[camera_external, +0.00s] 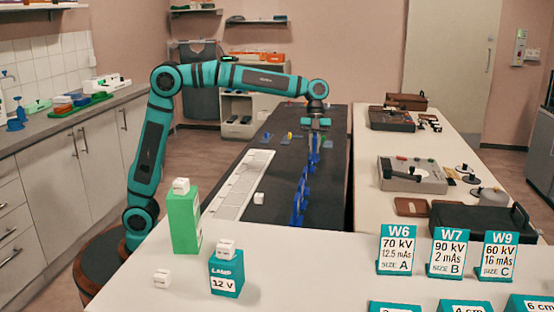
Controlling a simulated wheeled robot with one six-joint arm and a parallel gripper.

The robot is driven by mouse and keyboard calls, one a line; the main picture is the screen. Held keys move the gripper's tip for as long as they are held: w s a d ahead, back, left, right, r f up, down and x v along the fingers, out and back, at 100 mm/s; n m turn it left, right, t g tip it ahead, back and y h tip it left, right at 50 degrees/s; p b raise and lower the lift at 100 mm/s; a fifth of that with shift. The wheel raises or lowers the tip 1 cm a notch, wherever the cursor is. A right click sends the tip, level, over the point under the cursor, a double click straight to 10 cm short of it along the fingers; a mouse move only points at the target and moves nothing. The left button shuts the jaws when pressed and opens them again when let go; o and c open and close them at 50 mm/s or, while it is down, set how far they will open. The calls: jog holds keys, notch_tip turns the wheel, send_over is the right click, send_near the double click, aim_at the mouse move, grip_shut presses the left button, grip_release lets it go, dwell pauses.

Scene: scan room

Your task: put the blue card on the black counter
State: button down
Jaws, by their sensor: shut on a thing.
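My gripper (318,123) points down above the far part of the black counter (278,181). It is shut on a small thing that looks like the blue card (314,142). The card's outline is too small to make out, and blue stands behind and below it blend with it. I cannot tell whether the card touches the counter.
Blue stands (299,200) run along the counter's right side. Small coloured pieces (290,136) lie at its far end. A white slotted rail (244,184) lines its left edge, with a white cube (259,198) beside it. The dark surface between is mostly clear.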

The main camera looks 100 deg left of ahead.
jog(key=shift+m, duration=0.4)
jog(key=shift+s+a+f, duration=0.4)
jog(key=shift+a+f, duration=0.1)
jog(key=shift+f, duration=1.25)
jog(key=shift+s+a+f, duration=0.45)
jog(key=shift+a+f, duration=0.05)
jog(key=shift+f, duration=1.3)
jog(key=shift+s+a+f, duration=0.4)
jog(key=shift+a+f, duration=0.1)
jog(key=shift+f, duration=1.25)
jog(key=shift+f, duration=0.1)
jog(key=c, duration=1.5)
grip_release()
jog(key=v, duration=1.2)
jog(key=shift+w, duration=0.15)
jog(key=shift+d+r, duration=0.1)
jog(key=shift+r, duration=0.15)
